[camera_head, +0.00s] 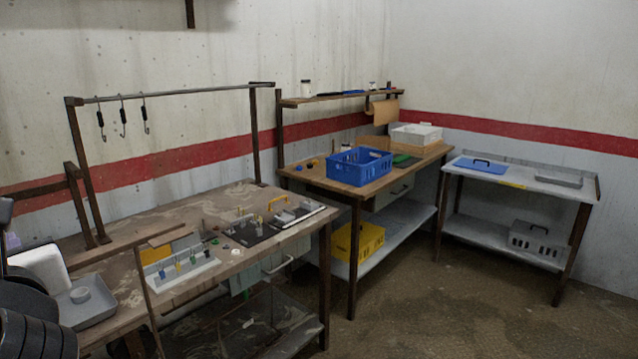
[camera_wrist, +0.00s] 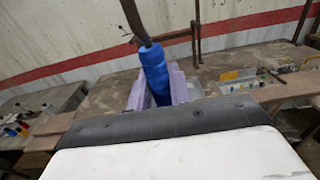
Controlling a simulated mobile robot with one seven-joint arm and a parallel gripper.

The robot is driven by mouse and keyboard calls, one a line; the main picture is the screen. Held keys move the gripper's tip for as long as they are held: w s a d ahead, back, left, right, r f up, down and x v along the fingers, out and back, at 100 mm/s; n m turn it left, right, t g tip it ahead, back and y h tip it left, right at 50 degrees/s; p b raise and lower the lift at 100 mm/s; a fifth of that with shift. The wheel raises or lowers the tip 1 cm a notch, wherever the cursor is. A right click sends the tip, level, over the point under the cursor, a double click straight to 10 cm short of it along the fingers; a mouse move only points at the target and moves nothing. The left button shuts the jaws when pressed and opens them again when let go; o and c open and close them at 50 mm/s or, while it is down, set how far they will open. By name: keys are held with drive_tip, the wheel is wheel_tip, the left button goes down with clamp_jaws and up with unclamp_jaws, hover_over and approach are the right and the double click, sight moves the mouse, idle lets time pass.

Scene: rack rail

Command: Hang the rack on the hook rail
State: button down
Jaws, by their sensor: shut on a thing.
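My gripper (camera_wrist: 160,88), with pale lavender fingers, is shut on a blue grip (camera_wrist: 154,70) with a dark rod rising from it. I take this to be the rack's handle; the rest of the rack is not visible. In the head view my gripper (camera_head: 12,241) is at the far left edge, and what it holds cannot be made out there. The hook rail (camera_head: 175,93) runs along the back of the left workbench on dark posts. Three dark hooks (camera_head: 123,117) hang near its left end, apparently empty. My gripper is left of them in the picture.
The left workbench (camera_head: 150,215) carries a light tray with coloured items (camera_head: 180,265), dark boards (camera_head: 250,232) and a grey tray (camera_head: 85,308). A short wooden post frame (camera_head: 72,200) stands left of the rail. A blue crate (camera_head: 359,170) sits on the middle bench.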

drive_tip(key=shift+w+a+f, duration=0.35)
drive_tip(key=shift+w+a, duration=0.05)
drive_tip(key=w+a+f+m+t+h+b, duration=0.1)
drive_tip(key=w+f+b, duration=0.1)
drive_tip(key=w+f, duration=1.85)
drive_tip(key=w+d+f+m+t+h, duration=0.1)
drive_tip(key=w+d+f+h, duration=0.2)
drive_tip(key=f, duration=0.4)
drive_tip(key=w+d+f+m+t, duration=0.1)
drive_tip(key=w+d+f, duration=0.2)
drive_tip(key=d+f, duration=0.3)
drive_tip(key=w+d+f+m+t+h, duration=0.1)
drive_tip(key=d+f+m+h, duration=0.2)
drive_tip(key=d+f, duration=0.8)
drive_tip(key=w+d+f+m+t+h+b, duration=0.1)
drive_tip(key=d+f+m+h, duration=0.3)
drive_tip(key=d+f, duration=0.7)
drive_tip(key=w+d+t+h, duration=0.1)
drive_tip(key=d+h, duration=0.1)
drive_tip(key=d, duration=0.6)
drive_tip(key=shift+h+b, duration=0.3)
drive_tip(key=shift+h, duration=0.1)
drive_tip(key=shift+w+d, duration=0.1)
drive_tip(key=shift+w, duration=0.05)
